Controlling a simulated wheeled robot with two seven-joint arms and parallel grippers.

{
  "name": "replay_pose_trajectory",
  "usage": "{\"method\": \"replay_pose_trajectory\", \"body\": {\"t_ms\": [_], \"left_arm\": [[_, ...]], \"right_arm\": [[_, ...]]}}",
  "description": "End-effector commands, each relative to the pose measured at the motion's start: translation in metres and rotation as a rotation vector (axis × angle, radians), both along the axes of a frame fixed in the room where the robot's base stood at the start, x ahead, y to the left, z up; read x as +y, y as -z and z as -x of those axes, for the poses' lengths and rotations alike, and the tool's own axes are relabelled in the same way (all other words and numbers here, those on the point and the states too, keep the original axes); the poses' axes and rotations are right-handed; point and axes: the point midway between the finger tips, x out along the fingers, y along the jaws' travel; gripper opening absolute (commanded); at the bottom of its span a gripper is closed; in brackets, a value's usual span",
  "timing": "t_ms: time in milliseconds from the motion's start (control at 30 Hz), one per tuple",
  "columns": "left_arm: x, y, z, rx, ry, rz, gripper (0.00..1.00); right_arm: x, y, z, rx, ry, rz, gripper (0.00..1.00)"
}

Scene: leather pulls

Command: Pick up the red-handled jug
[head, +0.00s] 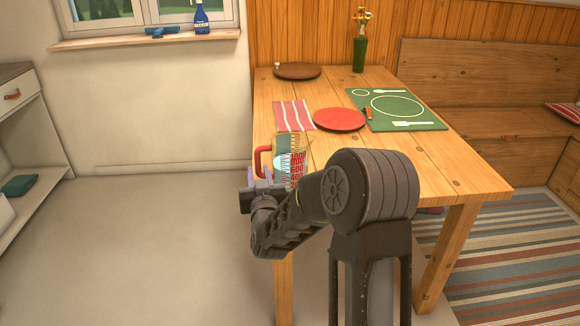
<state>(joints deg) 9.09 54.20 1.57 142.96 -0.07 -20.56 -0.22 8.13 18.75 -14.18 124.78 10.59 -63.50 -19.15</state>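The jug (282,146) stands upright near the left front edge of the wooden table. It is clear with red measuring marks, and its red handle (259,160) points left. My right gripper (259,172) is at the lower part of the handle, on the near side of the jug. Its two fingers show apart, with the handle's lower end close to them. I cannot tell whether they touch it. My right wrist and forearm hide the jug's lower part. My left gripper is not in view.
On the table (440,170) are a red plate (339,119), a striped napkin (293,115), a green placemat (425,112), a brown plate (297,71) and a green vase (359,54). A wooden bench (480,100) stands behind. The floor to the left is clear.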

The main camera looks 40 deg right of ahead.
Motion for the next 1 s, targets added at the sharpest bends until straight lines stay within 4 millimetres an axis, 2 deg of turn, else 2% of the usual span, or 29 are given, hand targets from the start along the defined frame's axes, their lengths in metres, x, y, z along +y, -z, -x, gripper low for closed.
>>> {"method": "replay_pose_trajectory", "body": {"t_ms": [300, 667, 1000], "left_arm": [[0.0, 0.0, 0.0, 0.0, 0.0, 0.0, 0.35], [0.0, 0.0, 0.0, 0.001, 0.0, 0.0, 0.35], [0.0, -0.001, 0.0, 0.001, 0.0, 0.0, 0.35]], "right_arm": [[-0.013, 0.003, -0.02, 0.004, 0.0, -0.001, 0.27], [-0.015, 0.003, -0.024, 0.003, -0.001, -0.002, 0.27], [-0.039, 0.008, -0.059, 0.003, -0.002, -0.002, 0.27]]}}
